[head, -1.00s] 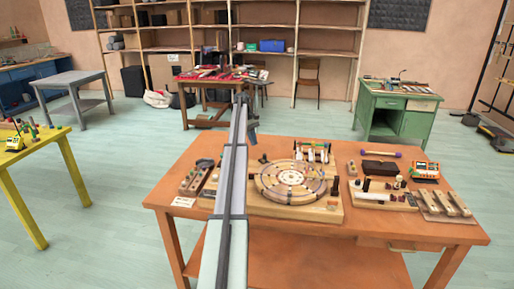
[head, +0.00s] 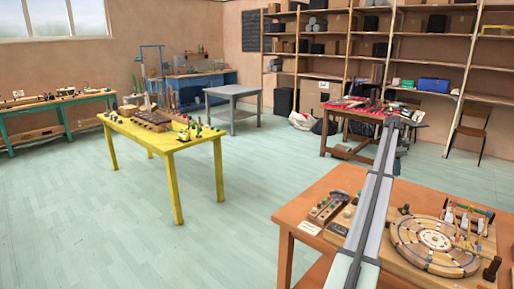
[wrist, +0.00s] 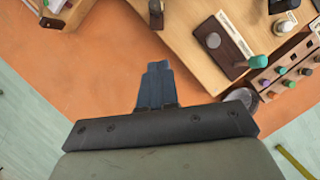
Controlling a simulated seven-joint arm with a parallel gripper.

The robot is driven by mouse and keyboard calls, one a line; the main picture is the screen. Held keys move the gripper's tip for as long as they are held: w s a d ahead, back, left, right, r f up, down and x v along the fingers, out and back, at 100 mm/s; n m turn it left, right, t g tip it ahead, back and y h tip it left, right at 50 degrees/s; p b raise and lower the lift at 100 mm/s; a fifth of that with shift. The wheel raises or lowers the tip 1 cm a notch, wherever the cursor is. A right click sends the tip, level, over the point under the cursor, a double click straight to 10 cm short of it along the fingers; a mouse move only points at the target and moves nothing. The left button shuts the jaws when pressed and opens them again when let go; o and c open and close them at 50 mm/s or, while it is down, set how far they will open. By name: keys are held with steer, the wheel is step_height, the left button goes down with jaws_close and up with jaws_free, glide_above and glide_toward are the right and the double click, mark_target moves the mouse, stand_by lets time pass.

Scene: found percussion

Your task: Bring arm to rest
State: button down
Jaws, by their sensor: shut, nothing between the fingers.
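My arm (head: 372,205) reaches out as a long straight grey bar over the orange workbench (head: 318,187) in the head view. My gripper (wrist: 157,68) shows in the wrist view with its dark fingers together and nothing between them. It is above the orange bench top, beside a wooden board (wrist: 187,30) and apart from the objects there. In the head view the far end of the arm is small, and its fingers cannot be made out.
A round wooden disc (head: 408,252) and a block with knobs (head: 322,211) lie on the bench. In the wrist view, a box with coloured pegs (wrist: 288,80) is at right. A yellow table (head: 170,140) stands at left, with open floor (head: 150,240) in front.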

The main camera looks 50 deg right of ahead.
steer(key=shift+w, duration=0.1)
